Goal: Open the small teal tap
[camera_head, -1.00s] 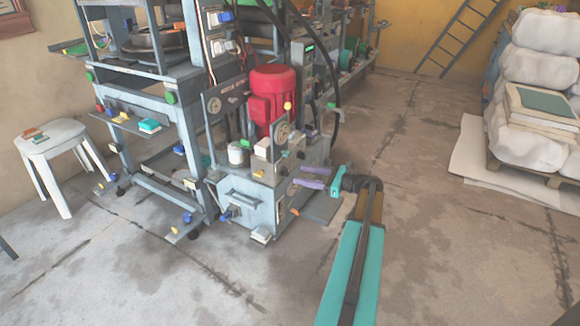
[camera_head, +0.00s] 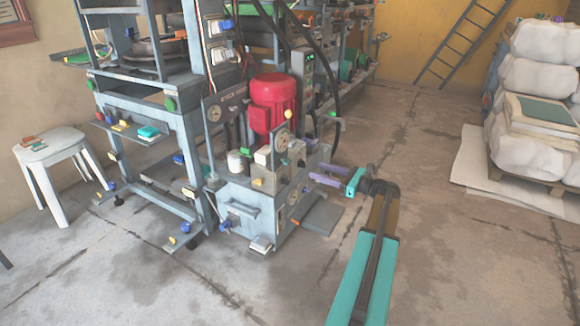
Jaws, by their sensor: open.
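My gripper (camera_head: 312,172) has purple fingers pointing left toward the unit's right side. The fingers are apart with nothing seen between them. They are right of the teal piece in the picture and look clear of it.
Black hoses hang behind. A white stool (camera_head: 52,152) is at left, and wrapped stacks (camera_head: 540,105) are at right. The floor between is mostly clear.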

